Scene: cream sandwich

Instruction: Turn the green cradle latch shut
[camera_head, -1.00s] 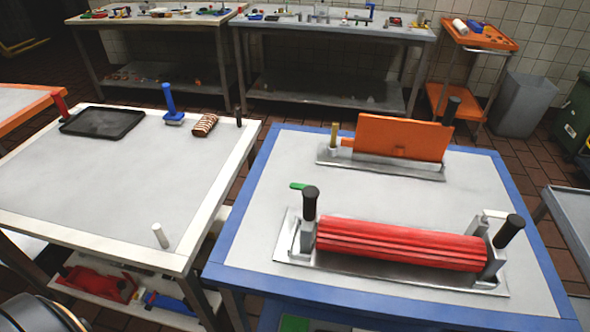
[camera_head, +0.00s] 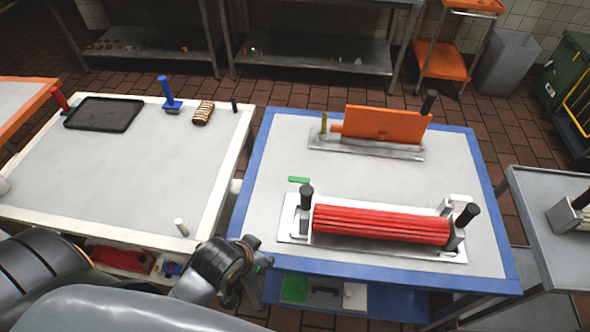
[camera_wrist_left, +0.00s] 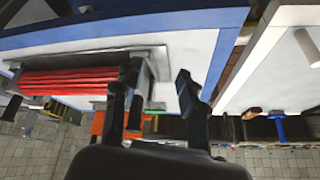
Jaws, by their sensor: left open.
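The green latch (camera_head: 299,180) lies just behind the left black-knobbed post of the metal cradle (camera_head: 290,224), pointing left. The cradle holds a red ribbed roller (camera_head: 380,224) on the blue-edged table (camera_head: 262,180). My left gripper (camera_head: 264,262) is at that table's front left corner, well short of the latch and touching nothing I can make out. In the left wrist view my gripper (camera_wrist_left: 158,70) has its two dark fingers apart with nothing between them, and the red roller (camera_wrist_left: 70,82) shows beyond to the left. My right gripper is not in view.
An orange plate (camera_head: 385,123) stands in a second holder behind the cradle. The white-edged table (camera_head: 90,165) at left carries a black tray (camera_head: 104,113), a blue-handled tool (camera_head: 170,95) and a white peg (camera_head: 181,227). The blue-edged table's top is clear around the latch.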

